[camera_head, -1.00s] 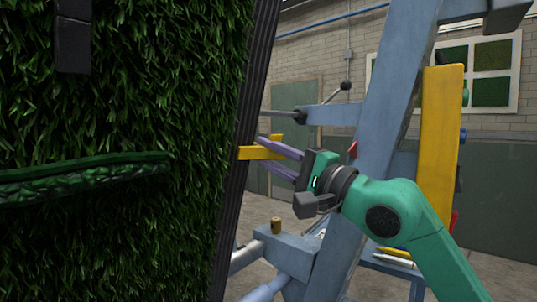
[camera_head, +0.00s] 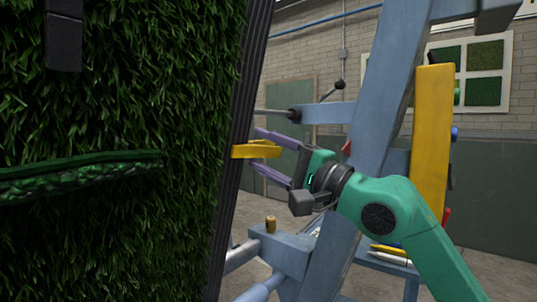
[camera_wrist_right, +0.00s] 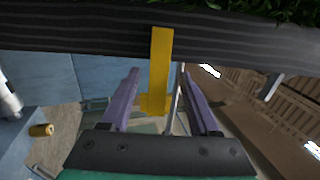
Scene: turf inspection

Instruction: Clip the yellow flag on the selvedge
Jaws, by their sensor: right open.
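The yellow flag (camera_head: 255,149) sits on the edge of the selvedge (camera_head: 246,90), a dark ribbed strip down the right side of the turf. It sticks out to the right. In the right wrist view the flag (camera_wrist_right: 160,58) crosses the selvedge (camera_wrist_right: 70,38) and reaches back between the fingers. My right gripper (camera_head: 262,150) is open, with one purple finger above the flag and one below. In the wrist view the fingers of the right gripper (camera_wrist_right: 159,73) stand apart on both sides, clear of it. My left gripper is not in view.
Green turf (camera_head: 120,100) fills the left, with a raised green ridge (camera_head: 80,172) and a dark block (camera_head: 63,40). A blue-grey frame (camera_head: 385,100) and a yellow panel (camera_head: 431,140) stand at right. A small brass-coloured cylinder (camera_head: 270,224) stands on a lower beam.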

